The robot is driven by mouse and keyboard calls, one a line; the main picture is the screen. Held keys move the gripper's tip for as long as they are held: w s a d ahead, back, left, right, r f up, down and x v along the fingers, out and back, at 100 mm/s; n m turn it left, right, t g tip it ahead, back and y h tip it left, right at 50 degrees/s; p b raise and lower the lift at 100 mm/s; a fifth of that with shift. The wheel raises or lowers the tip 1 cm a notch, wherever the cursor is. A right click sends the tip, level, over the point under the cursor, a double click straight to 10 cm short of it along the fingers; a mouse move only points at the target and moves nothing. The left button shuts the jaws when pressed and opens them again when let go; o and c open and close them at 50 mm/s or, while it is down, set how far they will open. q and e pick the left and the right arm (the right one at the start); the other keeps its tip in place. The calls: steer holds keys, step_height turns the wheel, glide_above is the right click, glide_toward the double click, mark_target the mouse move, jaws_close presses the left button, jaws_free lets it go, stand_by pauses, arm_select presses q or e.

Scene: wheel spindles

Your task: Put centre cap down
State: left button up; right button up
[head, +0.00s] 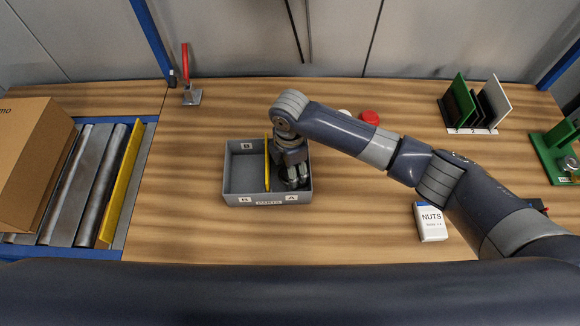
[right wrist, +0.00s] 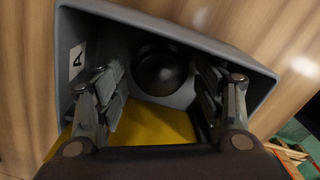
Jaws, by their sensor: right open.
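The centre cap (right wrist: 160,72) is a round black piece lying in compartment A of the grey parts bin (head: 243,199), seen in the right wrist view. My right gripper (head: 293,180) reaches down into compartment A in the head view. In the right wrist view its fingers (right wrist: 160,92) are spread apart, one on each side of the cap, with a gap to it. In the head view the gripper hides the cap. My left gripper is not in view.
A yellow divider (head: 267,165) separates empty compartment B from A. A red round piece (head: 370,117), a NUTS box (head: 431,224) and a plate rack (head: 472,130) stand to the right. A cardboard box (head: 30,160) sits on the roller conveyor (head: 75,185) at left.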

steer(key=shift+r, duration=0.2)
step_height(320, 180, up, 12)
steer(key=b, duration=0.1)
steer(key=shift+b, duration=0.3)
steer(key=shift+f, duration=0.1)
stand_by(0.4)
